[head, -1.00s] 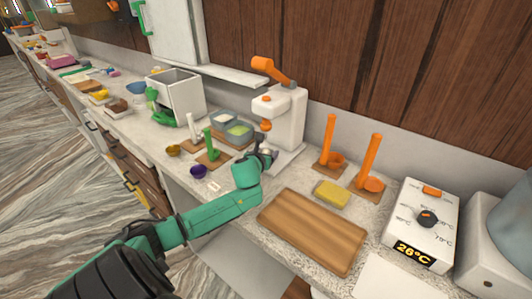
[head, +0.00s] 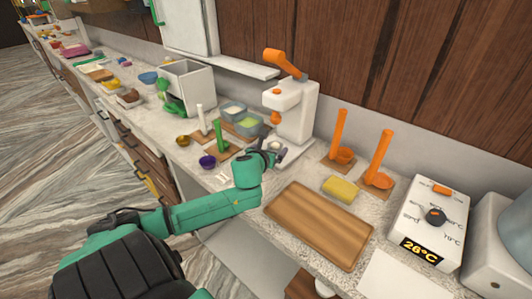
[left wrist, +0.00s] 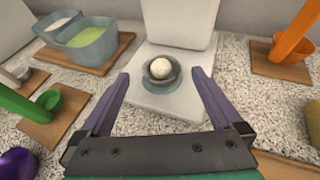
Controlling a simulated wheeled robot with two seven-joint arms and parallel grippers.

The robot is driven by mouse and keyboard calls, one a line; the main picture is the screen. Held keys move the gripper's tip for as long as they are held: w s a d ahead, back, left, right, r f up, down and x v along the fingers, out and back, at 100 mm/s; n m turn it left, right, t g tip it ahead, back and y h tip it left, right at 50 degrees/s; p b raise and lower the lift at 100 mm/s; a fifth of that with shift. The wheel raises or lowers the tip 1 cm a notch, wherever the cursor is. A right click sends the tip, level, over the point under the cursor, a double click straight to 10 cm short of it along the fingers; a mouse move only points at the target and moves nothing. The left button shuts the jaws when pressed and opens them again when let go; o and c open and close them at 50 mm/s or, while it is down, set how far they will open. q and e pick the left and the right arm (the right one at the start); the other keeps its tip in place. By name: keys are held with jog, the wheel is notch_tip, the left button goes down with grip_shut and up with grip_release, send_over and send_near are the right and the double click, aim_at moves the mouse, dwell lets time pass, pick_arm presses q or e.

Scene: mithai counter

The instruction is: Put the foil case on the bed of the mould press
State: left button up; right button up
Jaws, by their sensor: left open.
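The white mould press (head: 296,112), with an orange lever, stands against the back wall. A small grey cup (left wrist: 150,80), which looks like the foil case, sits upright on the press's flat white bed (left wrist: 165,106). A round white ball (left wrist: 162,68) lies in the cup. My left gripper (left wrist: 159,74) is open, its two purple-grey fingers spread in front of and either side of the cup, with visible gaps. In the head view my left gripper (head: 272,154) is at the front of the press and partly hides the cup and bed. My right gripper is not in view.
Left of the press are grey tubs (head: 245,124), a green press stick (head: 220,135) and a purple cup (head: 208,162). To the right are a wooden board (head: 318,225), a yellow block (head: 341,188), orange sticks (head: 378,158) and a temperature box (head: 429,222).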

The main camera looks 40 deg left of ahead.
pick_arm(q)
jog(key=v, duration=0.7)
jog(key=shift+w, duration=0.1)
jog(key=shift+f, duration=0.1)
